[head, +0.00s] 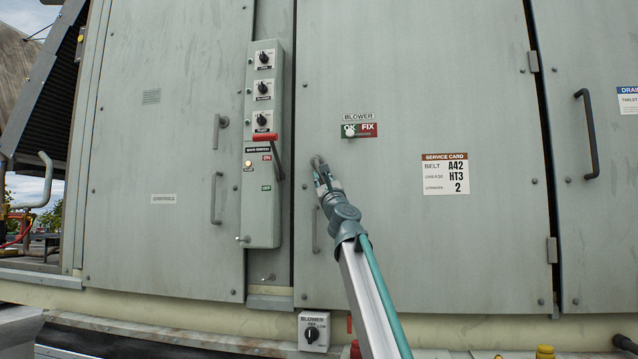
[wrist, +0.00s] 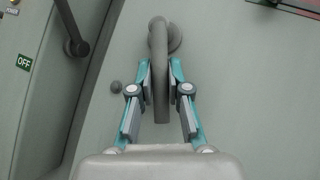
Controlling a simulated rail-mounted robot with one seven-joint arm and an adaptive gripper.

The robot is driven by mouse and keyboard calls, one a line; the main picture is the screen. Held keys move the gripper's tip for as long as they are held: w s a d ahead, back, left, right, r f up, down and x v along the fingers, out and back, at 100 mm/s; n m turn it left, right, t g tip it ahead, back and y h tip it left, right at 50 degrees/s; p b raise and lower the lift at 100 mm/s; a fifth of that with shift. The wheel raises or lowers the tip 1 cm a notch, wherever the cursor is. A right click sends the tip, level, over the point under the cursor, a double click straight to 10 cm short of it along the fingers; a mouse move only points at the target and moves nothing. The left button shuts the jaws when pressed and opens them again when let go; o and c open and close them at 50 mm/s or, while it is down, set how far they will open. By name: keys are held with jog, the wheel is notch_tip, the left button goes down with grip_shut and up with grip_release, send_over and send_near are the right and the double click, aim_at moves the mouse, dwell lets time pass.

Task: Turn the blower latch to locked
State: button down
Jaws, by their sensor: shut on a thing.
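The blower latch (head: 317,161) is a grey lever on the left edge of the blower door (head: 400,230), below the BLOWER label. In the wrist view the latch (wrist: 161,105) hangs from a round boss at its upper end and points nearly straight down between my fingers. My gripper (head: 324,182) is shut on the latch lever, with one teal-edged finger on each side; it also shows in the wrist view (wrist: 161,72). In the head view my gripper hides most of the latch.
Left of the latch stands a switch panel (head: 262,205) with several knobs and a red-handled lever (head: 276,155). A vertical door handle (head: 315,230) is just below my gripper. A BLOWER switch box (head: 314,331) sits low down.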

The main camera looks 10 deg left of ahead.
jog(key=c, duration=1.1)
grip_release()
jog(key=shift+a, duration=0.1)
jog(key=shift+c, duration=0.2)
jog(key=v, duration=1.2)
